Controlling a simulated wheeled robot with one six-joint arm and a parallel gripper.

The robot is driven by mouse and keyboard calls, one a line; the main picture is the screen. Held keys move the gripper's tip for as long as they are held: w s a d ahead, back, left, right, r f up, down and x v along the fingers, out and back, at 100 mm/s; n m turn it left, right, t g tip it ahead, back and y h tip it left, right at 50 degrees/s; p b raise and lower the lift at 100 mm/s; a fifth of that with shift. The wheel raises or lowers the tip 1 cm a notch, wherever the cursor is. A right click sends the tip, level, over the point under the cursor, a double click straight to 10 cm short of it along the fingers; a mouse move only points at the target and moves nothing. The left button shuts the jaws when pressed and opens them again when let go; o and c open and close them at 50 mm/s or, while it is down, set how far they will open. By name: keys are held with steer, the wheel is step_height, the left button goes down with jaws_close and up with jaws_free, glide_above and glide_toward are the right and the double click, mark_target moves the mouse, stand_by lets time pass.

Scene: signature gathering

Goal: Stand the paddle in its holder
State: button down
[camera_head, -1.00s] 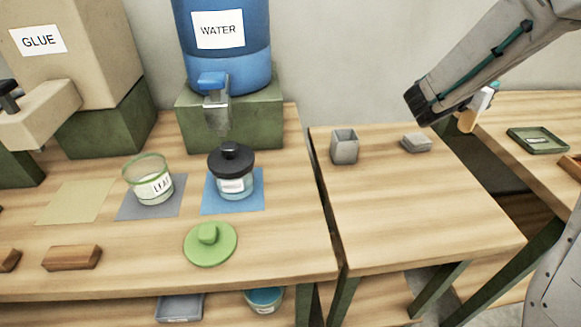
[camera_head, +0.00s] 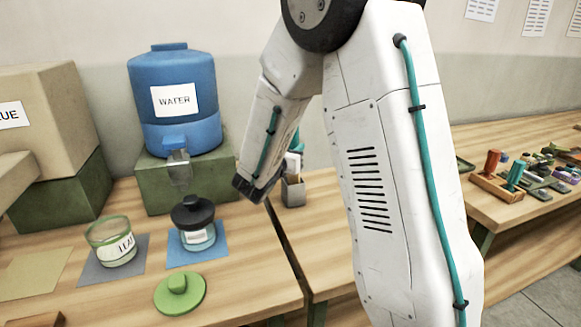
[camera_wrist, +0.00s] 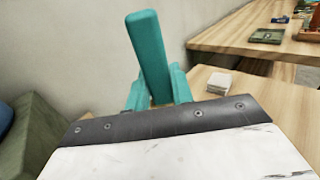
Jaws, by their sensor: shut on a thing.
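The grey, open-topped holder (camera_head: 293,191) stands on the right-hand table in the head view, partly hidden behind my arm. My gripper (camera_wrist: 156,98) shows teal fingers in the wrist view, closed around a teal bar (camera_wrist: 148,50), which looks like the paddle's handle and points up from the fingers. In the head view my gripper is mostly hidden behind my arm; a bit of teal and a pale part show just above the holder. I cannot tell whether the paddle's lower end is inside the holder or above it.
A small pale block (camera_wrist: 219,83) lies on the table in the wrist view. A blue water tank (camera_head: 175,95), a black-lidded jar (camera_head: 195,225), a glass labelled LEAF (camera_head: 113,245) and a green lid (camera_head: 180,293) are on the left table. Stamps and trays fill the far right table.

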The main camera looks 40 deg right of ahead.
steer(key=shift+f, duration=2.25)
steer(key=c, duration=1.2)
jaws_free()
